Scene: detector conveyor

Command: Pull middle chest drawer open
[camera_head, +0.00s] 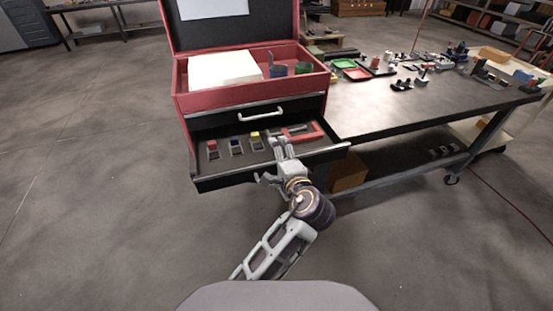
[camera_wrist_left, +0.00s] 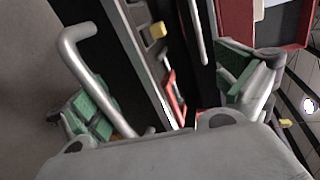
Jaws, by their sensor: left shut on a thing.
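A red and black chest stands at the left end of the workbench. Its upper drawer (camera_head: 262,113) is closed, with a silver handle. Below it, the middle drawer (camera_head: 227,180) is pulled out, with several blocks in grey holders and a red part inside. In the wrist view, this drawer's silver handle (camera_wrist_left: 83,62) runs along its front. My left gripper (camera_head: 274,166) is at the drawer front, its green-padded fingers (camera_wrist_left: 170,90) on either side of the handle and front edge. It is shut on the handle; the exact contact is partly hidden. My right gripper is not seen.
The chest's lid is up, and a white box (camera_head: 223,69) and small cups lie in its red top tray. The workbench (camera_head: 375,115) to the right holds trays and small parts. An orange-brown box (camera_head: 349,174) is beneath it. The floor left of the chest is clear.

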